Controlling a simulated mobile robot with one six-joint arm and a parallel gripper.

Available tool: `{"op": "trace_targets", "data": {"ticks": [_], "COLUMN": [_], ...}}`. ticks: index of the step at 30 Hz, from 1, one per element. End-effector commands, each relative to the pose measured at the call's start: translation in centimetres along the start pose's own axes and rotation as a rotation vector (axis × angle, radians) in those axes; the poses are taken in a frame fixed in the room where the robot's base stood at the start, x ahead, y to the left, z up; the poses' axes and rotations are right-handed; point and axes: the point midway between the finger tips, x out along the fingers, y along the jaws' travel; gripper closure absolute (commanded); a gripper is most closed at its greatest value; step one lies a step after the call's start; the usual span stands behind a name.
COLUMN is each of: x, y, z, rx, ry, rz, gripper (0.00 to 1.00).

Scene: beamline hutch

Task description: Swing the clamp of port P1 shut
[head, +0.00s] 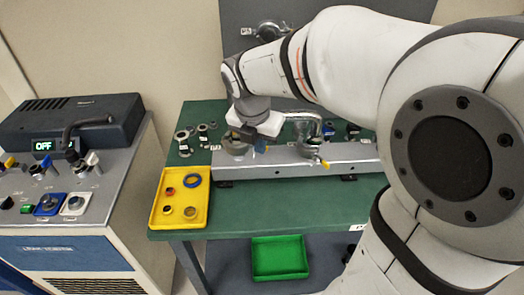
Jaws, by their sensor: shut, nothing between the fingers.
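My gripper (248,140) is low over the left end of a grey metal rail (275,171) on the green table. It is shut and holds nothing. A round metal port fitting (236,150) on the rail is right under it and partly hidden by it. I cannot tell whether the fingers touch it. A blue part (261,149) shows beside the fingers. To the right, a second fitting with a bent metal pipe (314,125) has a clamp with a yellow tip (325,164). No port label is legible, so I cannot tell which is P1, or its clamp's position.
A yellow tray (155,217) with rings lies at the table's left front. Loose metal fittings (184,140) stand behind it. A control console (70,120) reading OFF is at the left. A green bin (279,258) sits below. My arm hides the right side.

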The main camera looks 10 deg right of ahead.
Motion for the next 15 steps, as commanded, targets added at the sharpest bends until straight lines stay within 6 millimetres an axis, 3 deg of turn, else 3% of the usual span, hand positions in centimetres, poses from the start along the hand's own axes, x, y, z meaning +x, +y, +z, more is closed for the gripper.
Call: {"op": "trace_targets", "data": {"ticks": [6,11,15], "x": [-3.4,-4.2,-4.2], "y": [-0.1,-0.2,-0.3], "z": [0.1,0.0,-0.1], "rx": [-0.001,0.028,0.198], "ry": [-0.001,-0.001,-0.008], "rz": [0.002,0.001,0.006], "gripper": [1.00,1.00,1.00]}}
